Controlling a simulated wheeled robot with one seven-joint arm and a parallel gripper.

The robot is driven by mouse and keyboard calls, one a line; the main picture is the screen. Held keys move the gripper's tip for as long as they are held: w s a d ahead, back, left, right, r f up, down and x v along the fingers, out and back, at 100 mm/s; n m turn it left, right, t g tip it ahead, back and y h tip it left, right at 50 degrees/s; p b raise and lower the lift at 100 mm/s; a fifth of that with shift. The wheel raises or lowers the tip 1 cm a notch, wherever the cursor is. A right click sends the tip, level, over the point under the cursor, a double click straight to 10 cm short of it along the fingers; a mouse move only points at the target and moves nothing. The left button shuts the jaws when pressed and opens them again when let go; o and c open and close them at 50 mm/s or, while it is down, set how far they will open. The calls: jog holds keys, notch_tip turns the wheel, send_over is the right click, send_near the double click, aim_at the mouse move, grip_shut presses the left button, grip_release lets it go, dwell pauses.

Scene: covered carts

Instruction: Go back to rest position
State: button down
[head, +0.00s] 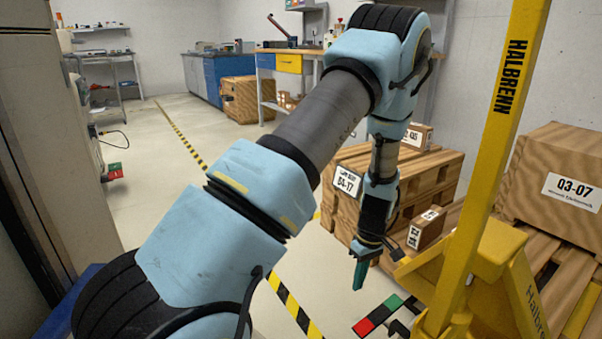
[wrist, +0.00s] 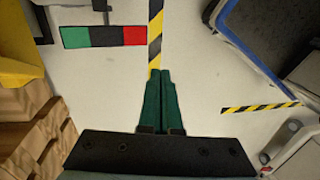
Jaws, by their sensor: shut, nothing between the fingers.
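My gripper (head: 360,274) hangs from my arm near the middle right of the head view, pointing down above the floor. Its green fingers are together with nothing between them, and they also show in the wrist view (wrist: 160,98). In the wrist view the fingertips lie over the yellow-black floor stripe. In the head view my gripper is in front of the wooden crates (head: 408,180) and left of the yellow lift frame (head: 480,170). No held object shows.
A red, black and green strip (wrist: 104,36) lies by the striped tape (wrist: 155,30). A blue cabinet (head: 222,80) and a workbench stand at the back.

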jog(key=w+a+r+m+h, duration=0.2)
jog(key=a+r+m, duration=0.1)
jog(key=a+r, duration=1)
jog(key=s+a+r+m+t, duration=0.1)
jog(key=s+a+r+m, duration=0.1)
jog(key=s+a+r, duration=0.3)
jog(key=s+a+r+m+t, duration=0.25)
jog(key=a+r, duration=0.25)
jog(key=a, duration=0.3)
jog(key=w+p+v, duration=0.3)
jog(key=p+v, duration=1.3)
jog(key=p, duration=0.1)
jog(key=w+d+r+p+v, duration=0.1)
jog(key=w+p+v, duration=0.3)
jog(key=p+v, duration=1.3)
jog(key=shift+d+r+n+g, duration=0.35)
jog(key=shift+r+n+g, duration=0.1)
